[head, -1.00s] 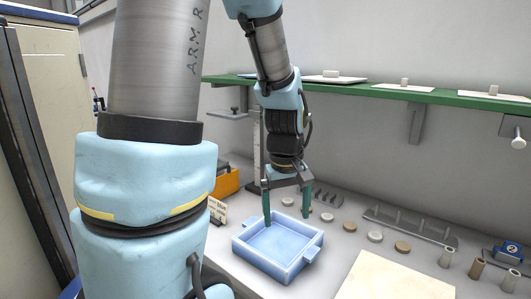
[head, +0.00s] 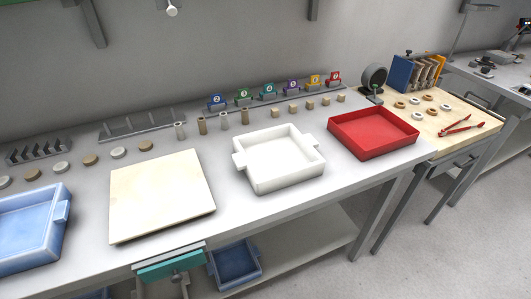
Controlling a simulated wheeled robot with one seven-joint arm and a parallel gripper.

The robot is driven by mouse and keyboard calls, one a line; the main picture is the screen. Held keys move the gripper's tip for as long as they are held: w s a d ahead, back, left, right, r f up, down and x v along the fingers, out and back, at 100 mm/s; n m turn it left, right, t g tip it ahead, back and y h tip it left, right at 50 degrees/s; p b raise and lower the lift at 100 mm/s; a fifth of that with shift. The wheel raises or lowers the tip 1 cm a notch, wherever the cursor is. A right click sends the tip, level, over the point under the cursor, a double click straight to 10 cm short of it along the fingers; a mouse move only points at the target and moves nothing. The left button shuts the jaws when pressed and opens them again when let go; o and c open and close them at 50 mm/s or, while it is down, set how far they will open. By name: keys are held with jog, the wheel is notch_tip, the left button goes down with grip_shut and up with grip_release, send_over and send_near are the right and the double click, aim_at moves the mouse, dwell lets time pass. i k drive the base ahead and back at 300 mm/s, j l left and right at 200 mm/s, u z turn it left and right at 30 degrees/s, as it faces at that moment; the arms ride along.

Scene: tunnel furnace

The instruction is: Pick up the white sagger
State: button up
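The white sagger (head: 286,181) is a square, shallow, open tray with a small handle tab on its left and right sides. It stands upright on the grey bench, right of the pale square board and left of the red tray. It looks empty, and nothing covers it in the head view. My gripper is out of this view, so its distance from the sagger and its opening cannot be seen.
A blue sagger (head: 28,232) stands at the far left, then a pale board (head: 160,193). A red tray (head: 372,134) stands close on the right. Behind are small cylinders (head: 224,121), cubes (head: 297,106) and numbered tags (head: 268,92). A wooden table (head: 453,140) adjoins the bench.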

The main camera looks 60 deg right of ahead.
aim_at(273, 158)
jog(key=k+l+z, duration=0.25)
jog(key=k+l, duration=0.15)
jog(key=k+l+z, duration=0.2)
jog(key=k+l, duration=0.2)
jog(key=l, duration=0.15)
